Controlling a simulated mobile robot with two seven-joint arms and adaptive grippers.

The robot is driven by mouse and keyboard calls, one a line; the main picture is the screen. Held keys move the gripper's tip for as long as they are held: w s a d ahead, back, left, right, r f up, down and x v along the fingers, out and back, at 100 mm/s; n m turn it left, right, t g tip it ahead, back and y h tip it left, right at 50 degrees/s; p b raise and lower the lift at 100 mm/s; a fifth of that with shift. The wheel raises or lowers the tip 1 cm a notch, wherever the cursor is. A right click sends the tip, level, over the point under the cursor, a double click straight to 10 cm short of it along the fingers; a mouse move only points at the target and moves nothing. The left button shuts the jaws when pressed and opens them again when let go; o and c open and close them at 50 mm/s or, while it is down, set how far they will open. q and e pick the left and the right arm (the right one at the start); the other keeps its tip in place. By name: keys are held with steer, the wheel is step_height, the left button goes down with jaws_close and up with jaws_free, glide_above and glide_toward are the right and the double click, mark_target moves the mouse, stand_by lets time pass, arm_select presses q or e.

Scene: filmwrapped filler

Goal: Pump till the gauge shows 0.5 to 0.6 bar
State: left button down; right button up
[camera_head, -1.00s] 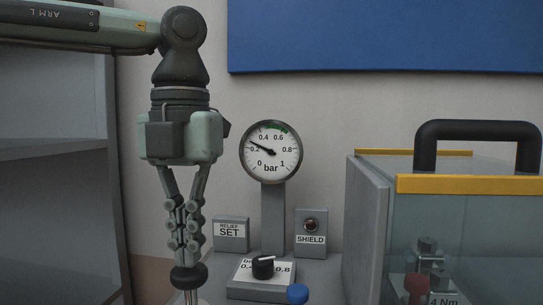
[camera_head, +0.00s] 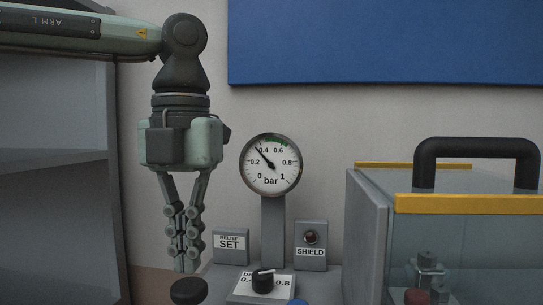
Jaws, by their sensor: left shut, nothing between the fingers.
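The round gauge (camera_head: 270,165) stands on a grey post in the middle. Its needle points up and left, between 0.2 and 0.4 bar and nearer 0.4. My right gripper is not in view.
A dial box with a black selector (camera_head: 263,280) sits in front of the gauge post. A blue cap (camera_head: 298,302) is cut off below. A clear-sided case with a black handle (camera_head: 478,150) fills the right.

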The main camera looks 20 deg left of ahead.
mark_target(189, 285)
arm_select(q)
steer(key=shift+f, duration=0.1)
stand_by(0.3)
step_height(189, 285, down, 5)
steer(key=b, duration=0.3)
steer(key=shift+r+b, duration=0.2)
steer(key=shift+b, duration=0.2)
step_height(189, 285, up, 5)
steer(key=p, duration=0.4)
steer(key=shift+f, duration=0.2)
steer(key=shift+f, duration=0.1)
stand_by(1.1)
stand_by(0.4)
